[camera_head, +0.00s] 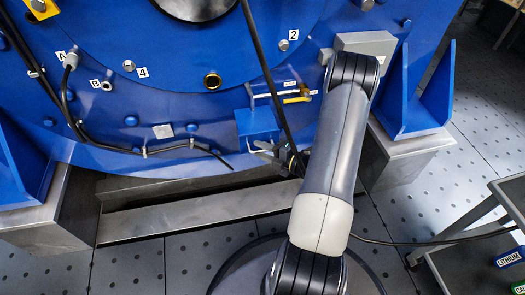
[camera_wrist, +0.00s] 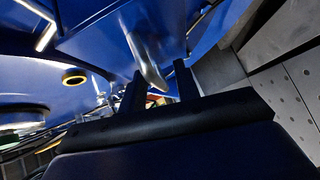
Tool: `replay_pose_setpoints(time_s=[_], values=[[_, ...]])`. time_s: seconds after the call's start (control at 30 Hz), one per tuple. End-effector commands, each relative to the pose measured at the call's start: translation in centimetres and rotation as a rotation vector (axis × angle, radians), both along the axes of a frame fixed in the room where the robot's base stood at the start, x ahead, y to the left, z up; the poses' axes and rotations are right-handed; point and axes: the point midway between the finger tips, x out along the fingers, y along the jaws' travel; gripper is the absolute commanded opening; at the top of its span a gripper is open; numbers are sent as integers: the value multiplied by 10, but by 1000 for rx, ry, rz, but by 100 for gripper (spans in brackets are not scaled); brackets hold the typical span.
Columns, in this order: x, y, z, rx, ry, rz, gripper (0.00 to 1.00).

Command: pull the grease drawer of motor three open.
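A blue box (camera_head: 257,123), which looks like the grease drawer, juts from the lower front of the blue motor. My gripper (camera_head: 258,149) is just below it, partly hidden by a black cable and my arm. In the wrist view, a blue box face (camera_wrist: 100,35) fills the upper part, and a curved silver bar (camera_wrist: 145,50), apparently the handle, hangs from it. The two dark fingers of my gripper (camera_wrist: 160,88) stand apart, with the bar's lower end close to the gap between them. I see no finger clearly touching it. The box looks closed against the motor.
A black cable (camera_head: 265,60) runs down past the box. A blue bracket (camera_head: 415,95) on a steel block stands right. A cart (camera_head: 480,225) is at lower right. A steel beam (camera_head: 190,215) lies below.

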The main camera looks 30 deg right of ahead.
Motion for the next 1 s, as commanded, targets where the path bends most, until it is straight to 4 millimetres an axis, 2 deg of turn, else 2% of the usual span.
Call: replay_pose_setpoints(time_s=[0.17, 0.53, 1.0], values=[[0, 0, 0, 0, 0, 0, 30], [0, 0, 0, 0, 0, 0, 0], [-2, 0, 0, 0, 1, 0, 0]])
